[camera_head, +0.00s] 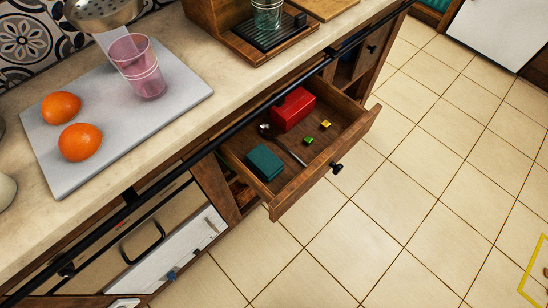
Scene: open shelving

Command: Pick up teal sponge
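The teal sponge (265,163) is a small dark teal block. It lies in the near left part of an open wooden drawer (325,168) under the counter. A ladle-like utensil (284,144) lies beside it, to its upper right. A red box (293,109) is at the back of the same drawer, with a small green block (309,140) and a small yellow block (326,124) near it. My gripper is not in view.
A counter (215,65) runs above the drawer, with a dark rail (236,131) along its front edge. A grey board (183,97) holds two oranges (80,142) and pink glasses (147,80). The tiled floor (420,190) at right is mostly clear.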

